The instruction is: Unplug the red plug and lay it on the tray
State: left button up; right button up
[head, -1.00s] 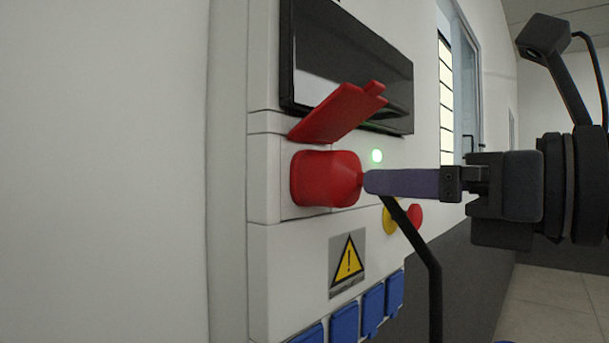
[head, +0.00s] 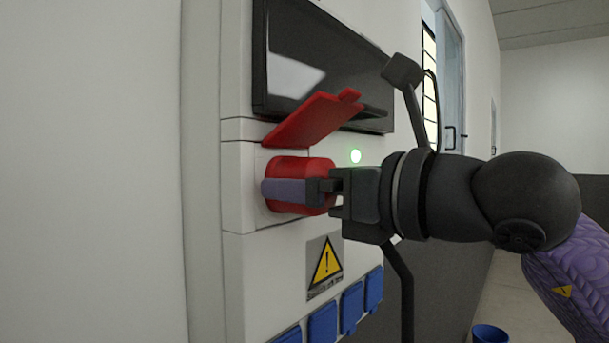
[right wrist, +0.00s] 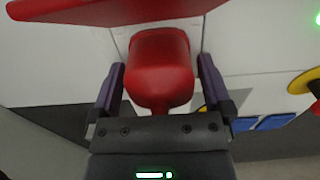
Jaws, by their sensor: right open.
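The red plug (head: 300,172) sits in its socket on the white wall cabinet, under a raised red flap (head: 312,119). In the right wrist view the red plug (right wrist: 160,66) lies between the two purple fingers of my right gripper (right wrist: 160,88), with a gap on each side. My right gripper (head: 291,191) is open around the plug in the head view, where its near finger covers part of the plug. The black cable hangs below the gripper. My left gripper and the tray are not in view.
The white cabinet (head: 250,280) carries a dark window (head: 320,65) above, a lit green lamp (head: 356,156), a warning label (head: 325,262) and several blue socket covers (head: 322,322) below. A blue bucket (head: 490,334) stands on the floor at lower right.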

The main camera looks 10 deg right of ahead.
jog(key=shift+w+a, duration=0.15)
jog(key=shift+w, duration=0.05)
jog(key=shift+b, duration=0.45)
dwell(0.9)
grip_shut()
dwell(0.5)
jog(key=shift+f, duration=0.1)
